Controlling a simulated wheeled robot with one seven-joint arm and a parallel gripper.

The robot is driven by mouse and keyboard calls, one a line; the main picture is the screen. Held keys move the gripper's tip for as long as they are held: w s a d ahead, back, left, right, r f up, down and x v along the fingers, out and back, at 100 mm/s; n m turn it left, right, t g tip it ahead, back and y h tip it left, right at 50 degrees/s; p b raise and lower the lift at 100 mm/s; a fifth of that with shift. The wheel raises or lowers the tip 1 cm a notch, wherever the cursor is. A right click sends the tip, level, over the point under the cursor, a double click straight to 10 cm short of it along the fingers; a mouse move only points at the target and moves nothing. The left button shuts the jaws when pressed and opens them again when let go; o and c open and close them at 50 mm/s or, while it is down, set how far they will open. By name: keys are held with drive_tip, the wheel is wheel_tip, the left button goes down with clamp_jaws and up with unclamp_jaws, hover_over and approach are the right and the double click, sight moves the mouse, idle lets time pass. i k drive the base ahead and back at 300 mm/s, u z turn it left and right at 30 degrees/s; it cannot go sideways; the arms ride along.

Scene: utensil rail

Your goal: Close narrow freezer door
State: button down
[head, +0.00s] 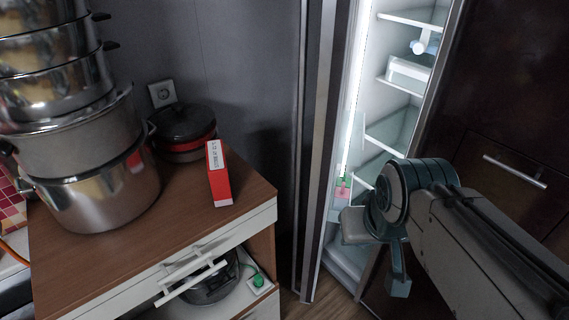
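The narrow freezer door (318,140) stands open, seen nearly edge-on as a tall dark panel with a pale edge left of the opening. The freezer interior (385,125) is lit, with several shelves; a few small items are inside. My gripper (377,257) is in front of the lower part of the opening, right of the door and apparently apart from it. My arm hides part of the lower freezer. Whether the fingers are apart or together is unclear from this angle, and nothing is visibly held.
Dark cupboard fronts (515,80) are right of the freezer. A strip of floor shows below the door.

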sight(339, 19)
drive_tip(key=u, duration=0.4)
drive_tip(key=i, duration=0.65)
drive_tip(key=z, duration=1.15)
